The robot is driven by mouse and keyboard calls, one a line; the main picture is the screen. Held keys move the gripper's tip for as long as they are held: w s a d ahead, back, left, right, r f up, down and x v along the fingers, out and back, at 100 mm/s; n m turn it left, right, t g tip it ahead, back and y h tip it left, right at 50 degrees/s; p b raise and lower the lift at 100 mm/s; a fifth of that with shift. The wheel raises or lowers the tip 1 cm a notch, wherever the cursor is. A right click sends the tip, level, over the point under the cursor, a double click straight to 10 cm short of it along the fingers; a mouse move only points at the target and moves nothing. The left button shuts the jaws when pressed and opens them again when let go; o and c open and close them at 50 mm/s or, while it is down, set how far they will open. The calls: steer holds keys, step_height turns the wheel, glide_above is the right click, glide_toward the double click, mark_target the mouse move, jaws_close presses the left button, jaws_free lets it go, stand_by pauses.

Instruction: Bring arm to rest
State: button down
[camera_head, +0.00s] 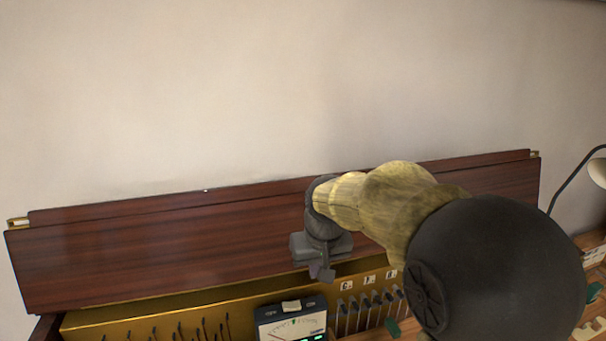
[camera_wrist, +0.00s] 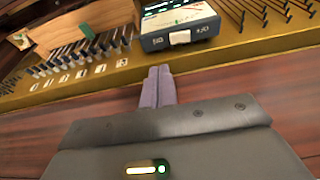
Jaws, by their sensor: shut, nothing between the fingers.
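My arm reaches from the lower right of the head view to the raised dark wooden lid. My gripper (camera_head: 322,273) is in front of the lid's lower edge, above the brass-coloured rail. In the wrist view, the two grey fingers of my gripper (camera_wrist: 158,72) lie together with nothing between them. They point toward the rail and the meter box. I cannot tell how far the fingertips are from the rail. My forearm hides part of the lid and the right side of the piano.
The wooden lid (camera_head: 150,245) stands open against a bare wall. A meter box (camera_head: 292,318) sits on the brass rail (camera_head: 200,307) beside rows of pins and levers (camera_head: 370,305). A lamp (camera_head: 597,170) stands at the far right. The space above the lid is clear.

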steer(key=s+d+f+m+b, duration=0.2)
steer(key=s+d+f+b, duration=0.1)
steer(key=s+d+f, duration=0.9)
steer(key=s+f, duration=0.3)
steer(key=shift+s+d+f+m+h, duration=0.15)
steer(key=shift+s+f+m+h, duration=0.2)
steer(key=shift+m+h, duration=0.05)
steer(key=c, duration=2.2)
jaws_free()
steer(key=c, duration=1.4)
jaws_free()
steer(key=shift+c, duration=0.2)
steer(key=shift+o, duration=0.2)
steer(key=shift+w, duration=0.15)
